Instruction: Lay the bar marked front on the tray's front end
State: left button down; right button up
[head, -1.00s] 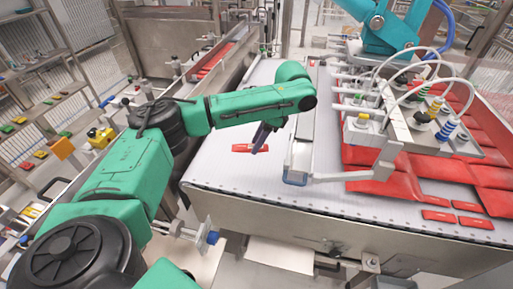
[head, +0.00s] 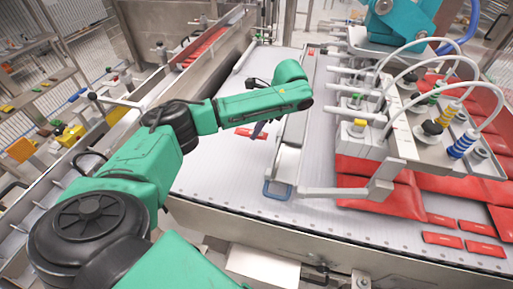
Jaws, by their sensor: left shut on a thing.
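A small flat red bar (head: 243,132) with pale print is at my left gripper (head: 257,132), low over the white belt. The fingers are dark, mostly edge-on and partly hidden by my green forearm. They look shut on the bar; I cannot tell whether it touches the belt. Its print is too small to read. Several similar red bars (head: 441,239) lie at the belt's near right. I cannot pick out a tray with certainty. My right gripper is not in view.
A metal guide rail (head: 287,160) with a blue end stands just right of my left gripper. The vacuum picker (head: 440,120), with hoses and coloured suction fittings, is over large red packs (head: 380,195) on the right. The white belt (head: 210,175) is clear at the near left.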

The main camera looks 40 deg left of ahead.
aim_at(255, 151)
pick_arm(q)
jog(key=f, duration=0.5)
jog(key=w+f+p, duration=0.1)
jog(key=f, duration=0.2)
jog(key=shift+f, duration=0.25)
jog(key=c, duration=0.5)
grip_release()
jog(key=shift+f, duration=0.1)
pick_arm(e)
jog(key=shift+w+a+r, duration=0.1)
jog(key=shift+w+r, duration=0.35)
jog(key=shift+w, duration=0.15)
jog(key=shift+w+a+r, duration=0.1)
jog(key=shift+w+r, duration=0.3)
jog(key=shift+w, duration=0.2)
